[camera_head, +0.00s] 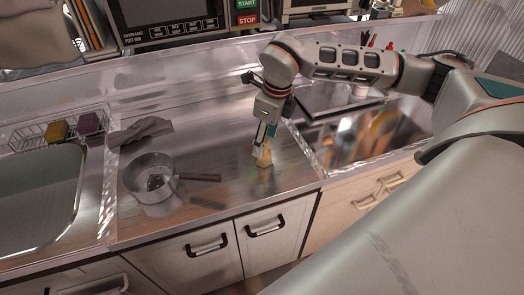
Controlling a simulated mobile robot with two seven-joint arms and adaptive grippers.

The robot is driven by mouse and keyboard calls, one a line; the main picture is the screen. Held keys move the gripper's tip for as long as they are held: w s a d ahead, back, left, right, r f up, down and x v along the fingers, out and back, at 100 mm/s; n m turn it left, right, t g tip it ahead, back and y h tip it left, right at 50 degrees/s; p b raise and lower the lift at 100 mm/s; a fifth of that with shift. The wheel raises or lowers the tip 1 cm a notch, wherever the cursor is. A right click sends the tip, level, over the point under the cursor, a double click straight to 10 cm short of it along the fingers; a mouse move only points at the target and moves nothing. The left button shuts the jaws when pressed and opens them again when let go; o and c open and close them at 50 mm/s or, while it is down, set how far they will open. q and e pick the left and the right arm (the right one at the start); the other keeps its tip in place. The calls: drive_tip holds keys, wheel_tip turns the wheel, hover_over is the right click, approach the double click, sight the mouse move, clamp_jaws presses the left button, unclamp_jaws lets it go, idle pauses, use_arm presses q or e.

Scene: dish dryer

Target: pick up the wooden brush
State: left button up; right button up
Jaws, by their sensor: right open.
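A small light-wood object, which looks like the wooden brush (264,157), stands on the metal counter near the middle of the head view. My right gripper (262,142) reaches down from above, with its fingertips at the top of the brush. The gripper is open, and its fingers hide part of the brush's upper end. I cannot tell whether the fingers touch it. Part of my left arm shows at the top left, but its gripper is out of view.
A metal pot (150,184) with a dark handle stands left of the brush. A grey cloth (140,131) lies behind it. A wire rack (40,136) with sponges and a sink (38,205) are at the left. A shiny recessed basin (350,140) is at the right.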

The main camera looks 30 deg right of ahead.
drive_tip(key=f, duration=0.3)
drive_tip(key=a+f, duration=0.1)
drive_tip(key=f, duration=0.1)
drive_tip(key=shift+w+f, duration=0.2)
drive_tip(key=shift+w, duration=0.2)
drive_tip(key=c, duration=1.2)
